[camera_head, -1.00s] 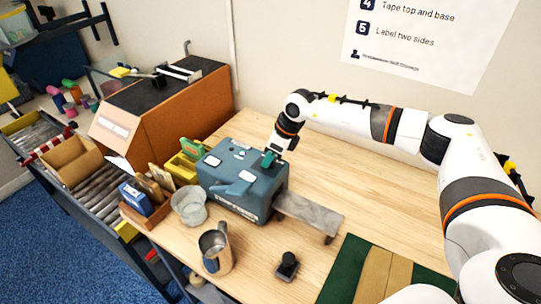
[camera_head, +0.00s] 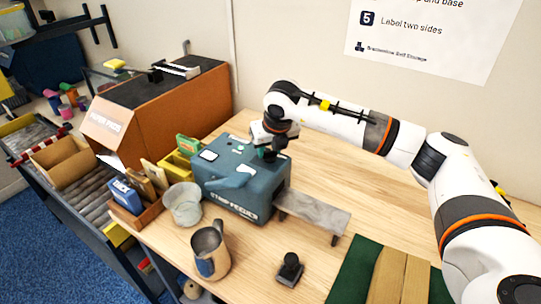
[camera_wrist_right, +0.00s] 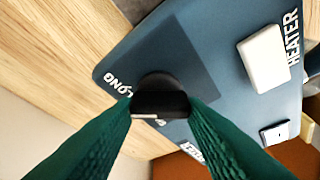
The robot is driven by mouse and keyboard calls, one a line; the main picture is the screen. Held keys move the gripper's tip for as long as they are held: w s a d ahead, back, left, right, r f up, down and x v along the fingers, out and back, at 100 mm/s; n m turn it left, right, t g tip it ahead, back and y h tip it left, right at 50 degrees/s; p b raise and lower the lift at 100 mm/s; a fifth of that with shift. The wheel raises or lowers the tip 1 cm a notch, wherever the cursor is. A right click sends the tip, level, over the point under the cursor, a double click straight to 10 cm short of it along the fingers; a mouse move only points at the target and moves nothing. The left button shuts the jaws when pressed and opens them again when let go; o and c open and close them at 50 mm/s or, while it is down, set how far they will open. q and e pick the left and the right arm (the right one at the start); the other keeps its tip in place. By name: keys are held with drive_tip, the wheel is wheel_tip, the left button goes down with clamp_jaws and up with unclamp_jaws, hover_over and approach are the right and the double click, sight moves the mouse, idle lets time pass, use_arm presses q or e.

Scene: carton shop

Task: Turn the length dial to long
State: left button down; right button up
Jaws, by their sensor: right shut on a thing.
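The strip feeder (camera_head: 248,197) is a blue-grey box on the wooden bench. Its length dial (camera_wrist_right: 160,97) is a dark round knob on the top face, seen in the right wrist view. A "LONG" label (camera_wrist_right: 118,82) is printed beside the dial. A pale mark shows on the knob's near edge; where it points is hard to tell. My right gripper (camera_head: 268,154) is over the feeder's back right corner. Its green fingers (camera_wrist_right: 162,108) are shut on the dial from both sides. The dial is hidden by the gripper in the head view. My left gripper is not in view.
A white heater switch (camera_wrist_right: 264,58) lies near the dial. A grey outfeed plate (camera_head: 314,211) sticks out right of the feeder.

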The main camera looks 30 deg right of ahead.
drive_tip(key=shift+w+r+m+h+b, duration=0.15)
drive_tip(key=shift+m+h+b, duration=0.15)
drive_tip(key=shift+m+b, duration=0.4)
drive_tip(key=shift+r, duration=0.1)
drive_tip(key=o, duration=1)
